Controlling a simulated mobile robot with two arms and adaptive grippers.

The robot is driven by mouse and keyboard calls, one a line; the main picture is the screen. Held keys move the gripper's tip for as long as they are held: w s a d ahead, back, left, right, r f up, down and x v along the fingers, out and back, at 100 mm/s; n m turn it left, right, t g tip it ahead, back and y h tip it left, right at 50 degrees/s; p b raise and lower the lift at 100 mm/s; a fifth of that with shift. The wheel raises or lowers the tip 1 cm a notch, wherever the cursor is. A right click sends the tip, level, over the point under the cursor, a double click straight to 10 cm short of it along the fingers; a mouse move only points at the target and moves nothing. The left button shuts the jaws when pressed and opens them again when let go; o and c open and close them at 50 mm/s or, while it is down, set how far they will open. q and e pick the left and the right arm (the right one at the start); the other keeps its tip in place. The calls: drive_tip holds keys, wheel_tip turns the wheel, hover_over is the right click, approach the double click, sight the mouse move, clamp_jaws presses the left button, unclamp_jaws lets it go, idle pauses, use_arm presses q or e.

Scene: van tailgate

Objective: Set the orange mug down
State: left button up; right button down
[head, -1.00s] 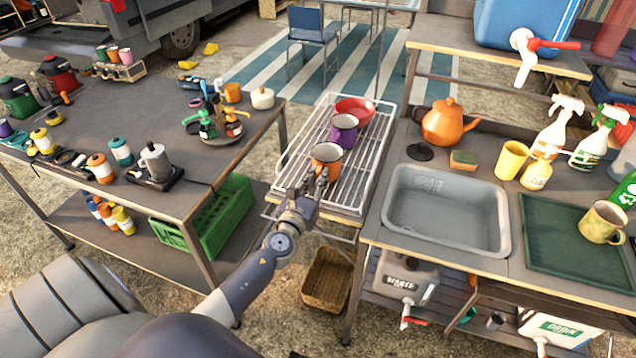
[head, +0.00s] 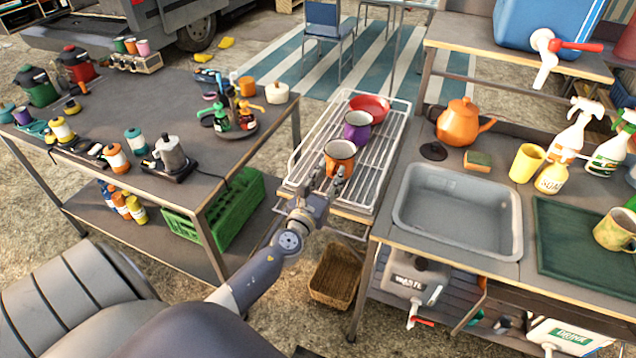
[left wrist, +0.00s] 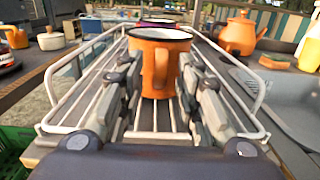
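The orange mug (head: 338,158) stands upright on the white wire rack (head: 306,170), at its near end. In the left wrist view the mug (left wrist: 160,58) has its handle toward me and its dark opening up. My left gripper (head: 332,182) is at the near side of the mug. In the left wrist view the fingers of my left gripper (left wrist: 160,88) are spread wide, one on each side of the handle, with nothing clamped between them. Whether a fingertip still touches the mug I cannot tell. My right gripper is not in view.
A purple mug (head: 357,130) and a red bowl (head: 370,107) stand behind on the rack. The sink (head: 458,210) and orange teapot (head: 460,124) are to the right. The dark table (head: 215,165) with a moka pot (head: 170,153) is to the left.

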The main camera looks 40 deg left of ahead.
use_arm(q)
drive_tip(key=b+v, duration=0.1)
drive_tip(key=v, duration=1)
drive_tip(key=shift+b, duration=0.4)
idle(0.6)
